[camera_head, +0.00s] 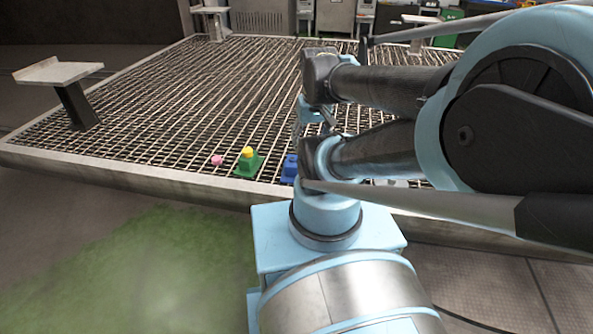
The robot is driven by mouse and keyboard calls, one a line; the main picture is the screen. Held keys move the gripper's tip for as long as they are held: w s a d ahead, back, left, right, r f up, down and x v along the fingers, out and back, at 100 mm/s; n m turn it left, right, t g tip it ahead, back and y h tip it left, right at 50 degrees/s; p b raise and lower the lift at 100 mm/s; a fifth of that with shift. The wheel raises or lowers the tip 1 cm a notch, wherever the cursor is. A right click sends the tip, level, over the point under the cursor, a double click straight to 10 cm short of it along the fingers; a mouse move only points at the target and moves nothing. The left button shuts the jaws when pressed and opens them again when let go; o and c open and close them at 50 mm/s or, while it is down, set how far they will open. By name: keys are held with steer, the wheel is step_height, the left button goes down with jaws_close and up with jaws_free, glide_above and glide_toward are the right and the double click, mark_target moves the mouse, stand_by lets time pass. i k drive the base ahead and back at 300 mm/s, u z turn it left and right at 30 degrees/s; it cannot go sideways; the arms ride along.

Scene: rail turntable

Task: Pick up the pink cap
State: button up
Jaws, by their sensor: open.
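The pink cap (217,160) is a small round pink thing on the metal grating, near its front edge and left of the green block. My arm reaches in from the right, and its light blue end section hangs over the grating to the right of the pink cap. My gripper (327,118) shows only in small part behind my arm links. It is open, apart from the pink cap and up and to the right of it in the picture. Its fingertips are hard to make out.
A green block with a yellow top (248,163) stands just right of the pink cap. A blue block (290,168) is further right, partly hidden by my arm. A grey stand (75,95) rises at the left. The grating (190,95) behind the cap is clear.

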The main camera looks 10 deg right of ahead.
mark_target(217, 161)
steer(key=z, duration=0.35)
steer(key=k, duration=1.15)
steer(key=u, duration=0.8)
steer(key=i, duration=1)
